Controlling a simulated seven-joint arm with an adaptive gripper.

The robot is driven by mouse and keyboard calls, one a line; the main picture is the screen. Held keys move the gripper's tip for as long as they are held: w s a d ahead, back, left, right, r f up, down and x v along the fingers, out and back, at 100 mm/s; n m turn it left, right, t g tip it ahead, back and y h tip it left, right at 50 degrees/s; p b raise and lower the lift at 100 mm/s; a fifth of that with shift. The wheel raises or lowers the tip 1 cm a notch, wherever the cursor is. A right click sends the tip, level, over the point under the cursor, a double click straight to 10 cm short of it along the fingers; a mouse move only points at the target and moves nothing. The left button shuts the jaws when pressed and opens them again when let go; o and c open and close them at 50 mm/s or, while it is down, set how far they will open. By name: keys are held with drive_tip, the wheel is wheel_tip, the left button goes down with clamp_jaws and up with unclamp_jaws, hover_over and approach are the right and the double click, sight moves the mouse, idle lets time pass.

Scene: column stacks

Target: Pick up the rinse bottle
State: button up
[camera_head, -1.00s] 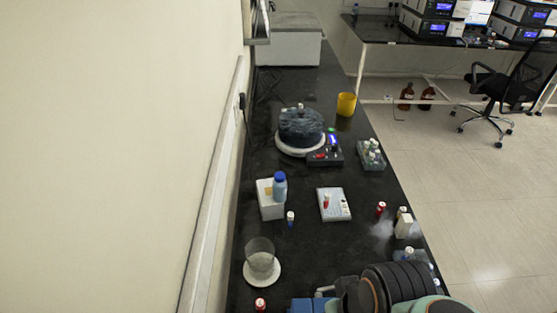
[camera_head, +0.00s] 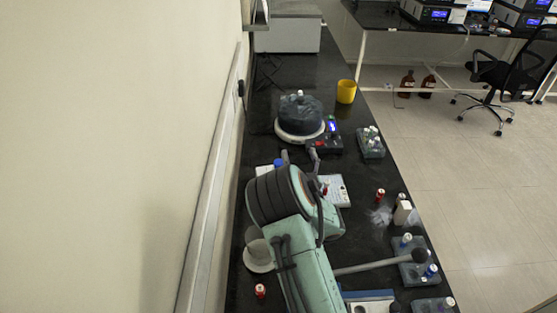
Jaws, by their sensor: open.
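The rinse bottle appears to be the pale bottle with a blue cap (camera_head: 279,162). Only its top shows above my arm, at the left of the dark bench, by the white box (camera_head: 264,169). My arm covers the rest of the bottle. My gripper (camera_head: 314,157) is mostly hidden behind my arm's dark ringed joint. A grey part that looks like one of its fingers sticks out to the right of the blue cap, near the stirrer. The gripper is open. I cannot tell whether it touches the bottle.
A round stirrer with a dark vessel (camera_head: 299,115) stands behind. A beaker (camera_head: 257,248) is left of my arm. A yellow cup (camera_head: 346,91) is farther back.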

wheel_tip(320, 180, down, 8)
drive_tip(key=s+a+n+g+y, duration=0.1)
drive_tip(key=a+n+g, duration=0.1)
drive_tip(key=a, duration=0.1)
drive_tip(key=x, duration=0.6)
drive_tip(key=shift+a, duration=0.1)
clamp_jaws()
